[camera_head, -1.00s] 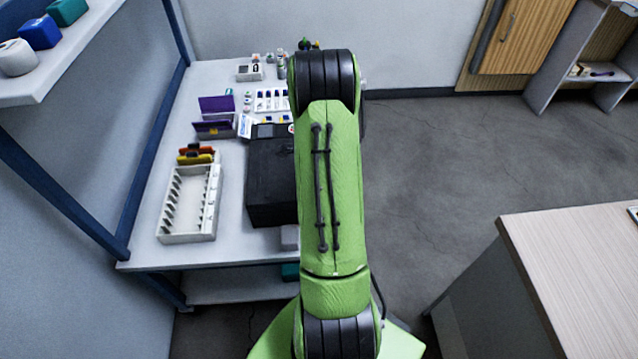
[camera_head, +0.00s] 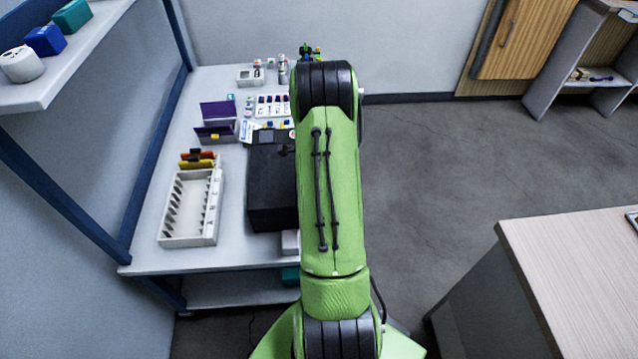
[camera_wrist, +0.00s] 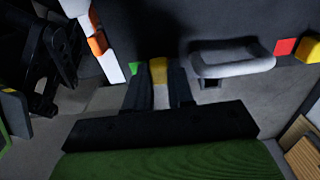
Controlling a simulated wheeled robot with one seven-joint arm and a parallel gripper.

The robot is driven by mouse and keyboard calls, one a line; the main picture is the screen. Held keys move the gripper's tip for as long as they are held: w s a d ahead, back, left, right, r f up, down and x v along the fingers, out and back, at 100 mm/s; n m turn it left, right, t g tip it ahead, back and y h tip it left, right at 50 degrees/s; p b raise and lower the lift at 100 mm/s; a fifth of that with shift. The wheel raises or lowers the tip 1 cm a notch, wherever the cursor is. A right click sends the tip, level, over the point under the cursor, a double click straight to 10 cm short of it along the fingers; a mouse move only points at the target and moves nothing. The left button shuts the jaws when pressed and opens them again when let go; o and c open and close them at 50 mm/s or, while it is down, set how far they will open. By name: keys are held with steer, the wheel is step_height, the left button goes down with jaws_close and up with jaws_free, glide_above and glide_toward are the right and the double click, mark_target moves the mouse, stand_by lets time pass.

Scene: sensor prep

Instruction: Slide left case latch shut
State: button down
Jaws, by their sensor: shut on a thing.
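The black case (camera_head: 270,190) stands on the bench in the head view, partly hidden by my green arm. In the wrist view its dark front face (camera_wrist: 215,25) fills the upper middle, with a grey handle (camera_wrist: 232,62). My gripper (camera_wrist: 158,86) is at that face, left of the handle, with its two dark fingers around the yellow left latch (camera_wrist: 158,68). A green patch (camera_wrist: 136,68) shows just left of the latch. Farther right are a red patch (camera_wrist: 285,47) and another yellow latch piece (camera_wrist: 308,48). My gripper is hidden in the head view.
An open white tray (camera_head: 190,240) stands left of the case. Purple-lidded boxes (camera_head: 216,112) and small bottles lie behind it. An orange and white piece (camera_wrist: 110,66) is left of my gripper. A wooden-topped table (camera_head: 575,250) stands at the right, with open floor between.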

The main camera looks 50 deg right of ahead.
steer(key=c, duration=1)
jaws_free()
steer(key=shift+w+d, duration=0.15)
steer(key=shift+d, duration=0.05)
steer(key=shift+o, duration=0.2)
